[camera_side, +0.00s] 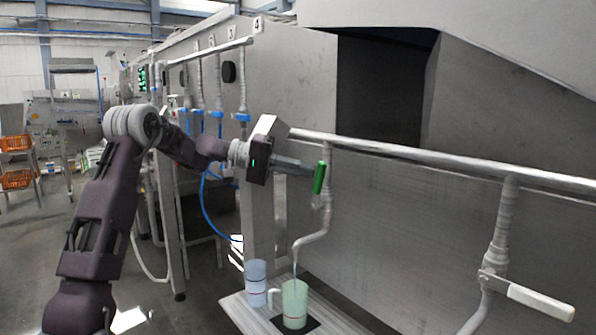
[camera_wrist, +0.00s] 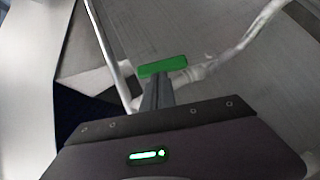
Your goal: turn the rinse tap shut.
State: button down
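The rinse tap has a green lever handle (camera_side: 320,178), which stands nearly upright and slightly tilted in the side view. Below it a grey curved spout (camera_side: 322,232) bends down to the left. A thin pale line that looks like water runs from the spout's end into a green-tinted jug (camera_side: 295,305). My gripper (camera_side: 312,171) reaches the handle from the left, its fingertips at or touching it. In the wrist view the green handle (camera_wrist: 162,66) lies crosswise beyond the fingertips (camera_wrist: 157,82). The fingers look closed together, with no handle visible between them.
A blue-tinted jug (camera_side: 256,284) stands left of the green one on a slatted stand (camera_side: 240,312). A long metal rail (camera_side: 440,168) runs behind the handle. Another tap with a white lever (camera_side: 525,297) is at lower right. A blue hose (camera_side: 208,215) hangs behind my arm.

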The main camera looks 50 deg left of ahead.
aim_at(319, 176)
jog(key=d+m+g+y, duration=0.1)
jog(key=d+m+y, duration=0.1)
jog(key=d, duration=0.1)
jog(key=shift+d+y, duration=0.1)
jog(key=shift+y, duration=0.2)
jog(key=d+f+m+g+y, duration=0.1)
jog(key=d+f+m+y, duration=0.3)
jog(key=d+f+y, duration=0.1)
jog(key=shift+d+y, duration=0.8)
jog(key=shift+y, duration=0.3)
jog(key=shift+f, duration=0.15)
